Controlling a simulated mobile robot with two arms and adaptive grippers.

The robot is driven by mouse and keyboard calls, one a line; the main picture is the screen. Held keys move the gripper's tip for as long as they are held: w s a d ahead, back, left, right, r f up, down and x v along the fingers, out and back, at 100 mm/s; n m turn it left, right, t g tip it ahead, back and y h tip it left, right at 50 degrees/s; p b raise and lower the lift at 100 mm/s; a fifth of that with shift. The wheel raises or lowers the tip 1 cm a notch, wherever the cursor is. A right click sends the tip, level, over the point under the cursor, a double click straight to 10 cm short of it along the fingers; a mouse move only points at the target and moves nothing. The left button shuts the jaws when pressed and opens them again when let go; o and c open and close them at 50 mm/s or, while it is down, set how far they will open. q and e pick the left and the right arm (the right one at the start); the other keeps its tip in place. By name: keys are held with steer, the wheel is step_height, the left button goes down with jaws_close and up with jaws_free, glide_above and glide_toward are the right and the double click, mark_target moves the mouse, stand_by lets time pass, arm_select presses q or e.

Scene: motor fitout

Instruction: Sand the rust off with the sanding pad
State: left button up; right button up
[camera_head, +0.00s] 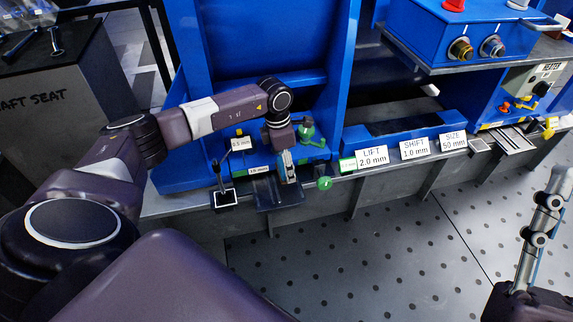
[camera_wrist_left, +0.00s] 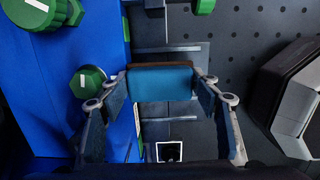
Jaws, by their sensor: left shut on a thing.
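My left gripper (camera_head: 287,172) reaches down over the front edge of the long bench. In the left wrist view the left gripper (camera_wrist_left: 165,80) is shut on a blue block with a brown underside (camera_wrist_left: 160,84), which looks like the sanding pad. The pad lies across between the two fingertips. A dark plate (camera_head: 266,193) lies under the gripper, and it also shows beneath the pad in the left wrist view (camera_wrist_left: 185,128). I cannot make out rust on it, nor whether the pad touches it. My right gripper (camera_head: 553,190) hangs at the right edge above the floor, its fingers seen side-on.
A lever on a white-edged square base (camera_head: 225,198) stands left of the plate. Green knobs (camera_head: 324,183) sit close to the right of my left gripper. A blue box with fittings (camera_head: 470,35) is further right.

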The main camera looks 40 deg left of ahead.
arm_select(q)
steer(key=shift+d+r+p, duration=0.2)
steer(key=shift+r+p, duration=0.25)
steer(key=shift+r, duration=0.1)
steer(key=shift+s+r+p, duration=0.1)
steer(key=shift+r+p, duration=0.3)
steer(key=shift+r, duration=0.1)
arm_select(e)
steer(key=w+f+g+h, duration=0.1)
steer(key=w+f+g, duration=0.4)
steer(key=w+f, duration=0.1)
steer(key=shift+a+f+h, duration=0.25)
steer(key=shift+f+h, duration=0.15)
steer(key=shift+f, duration=0.45)
